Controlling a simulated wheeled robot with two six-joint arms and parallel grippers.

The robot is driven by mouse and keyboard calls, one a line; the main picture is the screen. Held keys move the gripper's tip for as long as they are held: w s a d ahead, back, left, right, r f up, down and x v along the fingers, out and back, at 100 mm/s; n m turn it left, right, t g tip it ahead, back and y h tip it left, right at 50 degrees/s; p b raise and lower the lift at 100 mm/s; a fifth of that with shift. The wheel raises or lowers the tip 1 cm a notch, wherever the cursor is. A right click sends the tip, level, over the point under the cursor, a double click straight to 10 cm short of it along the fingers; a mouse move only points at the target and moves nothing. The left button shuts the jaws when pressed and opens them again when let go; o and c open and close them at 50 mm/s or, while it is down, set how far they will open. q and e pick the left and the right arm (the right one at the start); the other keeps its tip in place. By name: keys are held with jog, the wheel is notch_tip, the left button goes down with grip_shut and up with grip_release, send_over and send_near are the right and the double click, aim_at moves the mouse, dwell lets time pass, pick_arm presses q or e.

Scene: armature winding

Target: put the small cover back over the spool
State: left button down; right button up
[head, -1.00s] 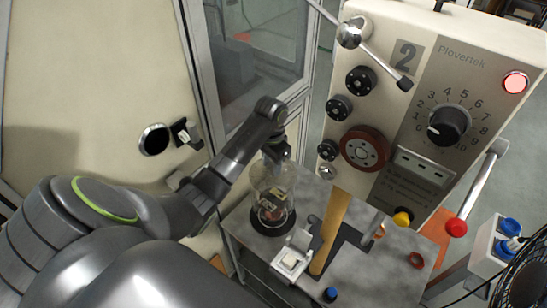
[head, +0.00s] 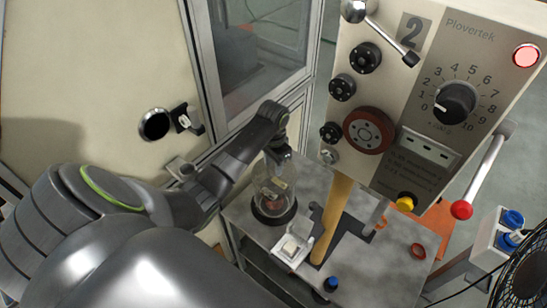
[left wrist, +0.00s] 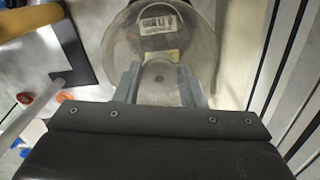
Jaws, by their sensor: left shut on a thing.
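The small cover is a clear dome (head: 275,181) with a knob on top. It stands upright over the spool (head: 272,201), which shows reddish through the clear wall above a dark round base (head: 274,217). The cover's lower rim is at the base, but I cannot tell if it rests fully on it. My left gripper (head: 278,154) is shut on the cover's knob from above. In the left wrist view, the fingers (left wrist: 158,88) sit on both sides of the knob, with the round clear cover (left wrist: 192,50) and a printed label beyond. My right gripper is out of view.
A machine panel (head: 440,60) with dial and knobs stands to the right. A yellow-brown post (head: 335,215), a small white tray (head: 292,250), a blue-capped item (head: 331,284) and a red ring (head: 418,251) are on the grey table (head: 380,280). A glass-panelled frame (head: 265,50) stands behind.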

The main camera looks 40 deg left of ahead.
pick_arm(q)
jog(key=shift+f, duration=0.5)
jog(key=shift+f+b, duration=0.6)
jog(key=shift+f, duration=0.25)
jog(key=c, duration=0.8)
grip_release()
jog(key=shift+c, duration=0.2)
